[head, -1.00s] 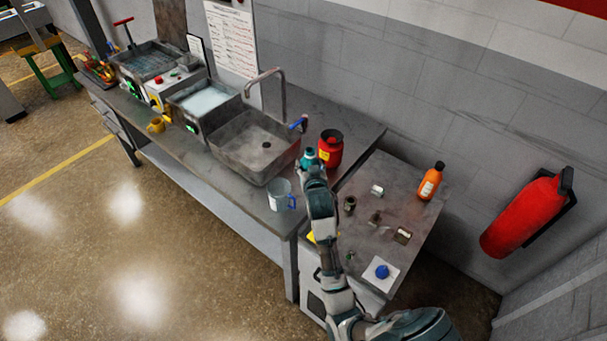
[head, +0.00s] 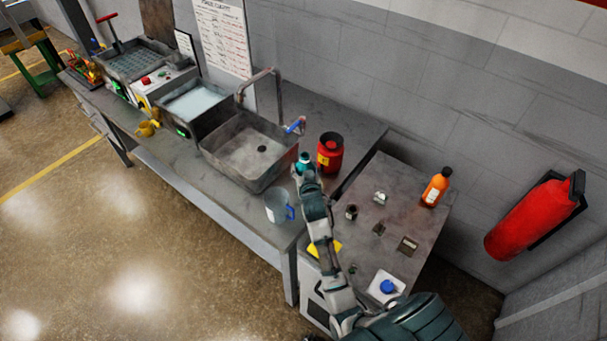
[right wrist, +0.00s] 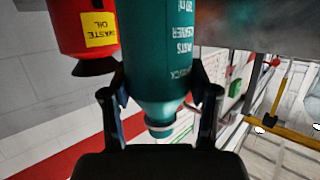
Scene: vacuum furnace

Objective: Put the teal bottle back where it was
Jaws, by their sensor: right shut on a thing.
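The teal bottle (head: 303,161) is beside the sink's right corner, just left of the red can, in the head view. My right gripper (head: 305,172) is shut on it. In the right wrist view the teal bottle (right wrist: 158,60) with white lettering sits between the two dark fingers of my right gripper (right wrist: 160,95), its neck toward the palm. That picture looks upside down. The gripper and arm hide the bottle's lower part in the head view, so I cannot tell whether it touches the bench. My left gripper is not in view.
The red waste oil can (head: 330,153) stands close right of the bottle. The sink (head: 250,150) with its faucet (head: 262,85) is left, and a clear jug (head: 277,207) stands in front. An orange bottle (head: 436,188) is on the right table (head: 400,220). Bench behind the can is clear.

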